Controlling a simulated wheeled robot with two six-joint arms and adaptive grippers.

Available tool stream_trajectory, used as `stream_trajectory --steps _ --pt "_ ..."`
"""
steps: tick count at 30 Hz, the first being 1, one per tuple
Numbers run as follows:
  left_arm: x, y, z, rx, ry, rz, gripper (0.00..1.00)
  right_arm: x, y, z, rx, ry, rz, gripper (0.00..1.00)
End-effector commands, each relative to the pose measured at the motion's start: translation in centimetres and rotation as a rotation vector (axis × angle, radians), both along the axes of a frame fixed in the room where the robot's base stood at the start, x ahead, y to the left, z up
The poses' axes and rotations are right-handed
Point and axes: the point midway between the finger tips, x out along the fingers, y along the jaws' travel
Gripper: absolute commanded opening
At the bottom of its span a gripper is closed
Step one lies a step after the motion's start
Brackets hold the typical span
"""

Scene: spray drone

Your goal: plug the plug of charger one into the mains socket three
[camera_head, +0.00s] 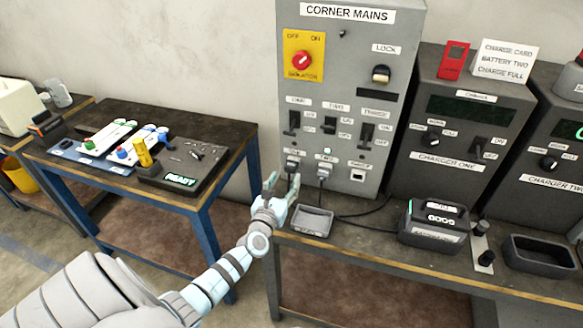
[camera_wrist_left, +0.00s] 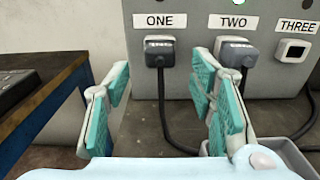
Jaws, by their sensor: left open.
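The grey corner mains cabinet (camera_head: 331,130) has three sockets in a row. A dark plug (camera_wrist_left: 159,50) sits in socket one and a grey plug (camera_wrist_left: 234,55) in socket two; I cannot tell by eye which belongs to charger one. Mains socket three (camera_wrist_left: 292,50) is empty; it also shows in the head view (camera_head: 358,175). Charger one (camera_head: 459,125) stands right of the cabinet. My left gripper (camera_head: 281,186) is open and empty, short of the plug in socket one, which shows between its fingers in the left wrist view (camera_wrist_left: 160,88). The right gripper is out of view.
A small grey tray (camera_head: 312,222) stands on the bench below the sockets. Black cables run right across the bench towards a battery (camera_head: 434,222). A blue-legged table (camera_head: 105,125) with a control panel is at the left, with a gap before the bench.

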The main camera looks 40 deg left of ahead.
Motion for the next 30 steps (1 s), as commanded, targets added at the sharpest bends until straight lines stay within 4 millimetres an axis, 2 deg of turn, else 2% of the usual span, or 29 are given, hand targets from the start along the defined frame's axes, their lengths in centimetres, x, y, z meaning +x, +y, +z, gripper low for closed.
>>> stream_trajectory --steps 6,12,30 --pt "3.0 1.1 -0.3 0.001 -0.002 0.001 0.50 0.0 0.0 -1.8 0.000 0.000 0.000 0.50" --pt "4.8 1.7 -0.2 0.001 -0.001 0.000 0.50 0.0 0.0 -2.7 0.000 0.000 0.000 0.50" --pt "5.1 1.8 0.0 0.001 0.000 0.000 0.50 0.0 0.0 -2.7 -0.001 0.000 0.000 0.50"
